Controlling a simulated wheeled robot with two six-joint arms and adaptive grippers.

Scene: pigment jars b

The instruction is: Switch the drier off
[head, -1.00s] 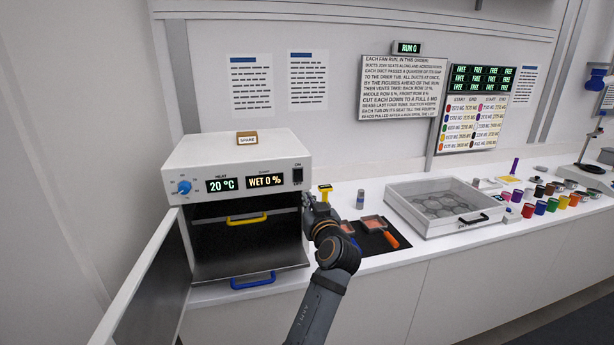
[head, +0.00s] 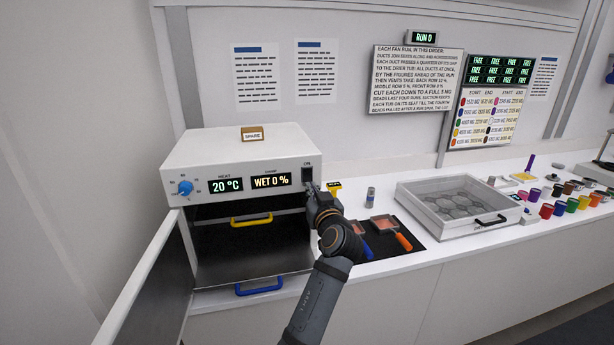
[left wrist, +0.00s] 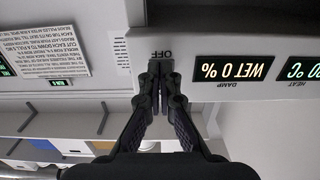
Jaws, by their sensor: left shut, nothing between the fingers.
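The drier (head: 240,150) is a white box at the left with its door (head: 150,285) hanging open. Its front reads HEAT 20 °C and WET 0 %. The dark rocker switch (head: 307,173) is at the panel's right end, under the ON mark. My left gripper (head: 311,190) is shut and empty, its tips at the switch's lower end. In the upside-down left wrist view, the closed fingertips (left wrist: 160,68) are right by the OFF label (left wrist: 161,55) and cover the switch. I cannot tell whether they touch it or which way it is set. My right gripper is not in view.
Inside the drier are trays with a yellow handle (head: 251,220) and a blue handle (head: 258,285). Right of it are a dark mat (head: 410,228) with scoops, a clear-lidded box (head: 455,205) and several coloured jars (head: 558,208). A SPARE tag (head: 252,134) sits on top.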

